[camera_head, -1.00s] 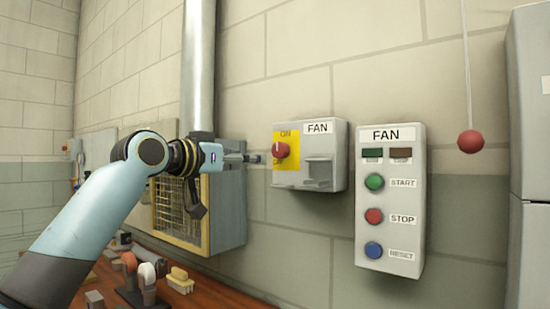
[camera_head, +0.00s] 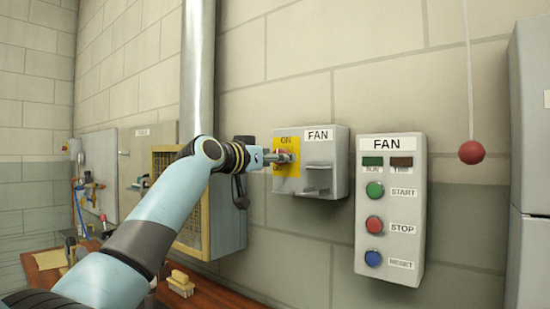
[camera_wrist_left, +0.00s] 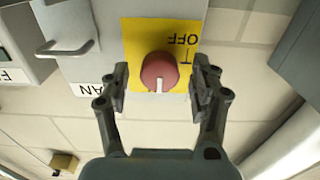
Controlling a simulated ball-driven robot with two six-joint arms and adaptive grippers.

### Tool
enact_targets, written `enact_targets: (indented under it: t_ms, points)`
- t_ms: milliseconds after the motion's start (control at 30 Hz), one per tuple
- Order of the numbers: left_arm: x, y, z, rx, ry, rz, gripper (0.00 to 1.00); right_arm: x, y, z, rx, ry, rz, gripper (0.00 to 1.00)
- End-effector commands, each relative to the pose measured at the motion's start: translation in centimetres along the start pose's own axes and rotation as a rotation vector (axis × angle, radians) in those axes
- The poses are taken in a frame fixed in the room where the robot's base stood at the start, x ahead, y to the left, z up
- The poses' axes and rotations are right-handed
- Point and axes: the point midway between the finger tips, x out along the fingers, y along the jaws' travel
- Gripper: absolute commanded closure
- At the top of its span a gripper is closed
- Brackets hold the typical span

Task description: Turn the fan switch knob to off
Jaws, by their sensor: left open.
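The fan switch box (camera_head: 336,165) is a grey box on the wall, with a FAN label and a yellow plate (camera_head: 288,186) reading ON at its top. Its red knob (camera_wrist_left: 159,70) shows in the left wrist view with its white mark pointing down in that picture. An upside-down OFF stands on the yellow plate (camera_wrist_left: 148,32), up and right of the knob there. My left gripper (camera_wrist_left: 161,80) is open, its two fingers on either side of the knob; contact cannot be told. In the head view the left gripper (camera_head: 280,158) partly covers the knob.
A FAN button panel (camera_head: 391,208) with START, STOP and RESET buttons hangs to the right of the box. A red ball (camera_head: 471,152) hangs on a cord further right. A yellow-framed vent box (camera_head: 228,222) and a metal pipe (camera_head: 198,70) are on the left.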

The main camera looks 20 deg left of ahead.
Motion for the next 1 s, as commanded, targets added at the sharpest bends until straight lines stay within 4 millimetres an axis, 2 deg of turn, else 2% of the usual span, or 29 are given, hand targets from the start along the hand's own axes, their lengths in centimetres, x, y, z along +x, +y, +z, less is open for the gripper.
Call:
enact_targets:
  t_ms: [100, 500, 767, 1000]
  points:
    - [0.0, 0.0, 0.0, 0.000, 0.000, 0.000, 0.39, 0.0, 0.0, 0.0, 0.000, 0.000, 0.000, 0.60]
    - [0.0, 0.0, 0.0, 0.000, 0.000, 0.000, 0.91, 0.0, 0.0, 0.0, 0.000, 0.000, 0.000, 0.60]
    - [-0.1, 0.0, 0.0, -0.021, -0.001, 0.000, 0.93, -0.2, 0.0, 0.0, 0.000, 0.000, 0.000, 0.60]
    - [-0.1, 0.0, -0.1, -0.132, -0.003, 0.000, 0.93, -1.3, 0.0, -0.1, 0.000, 0.000, -0.001, 0.60]
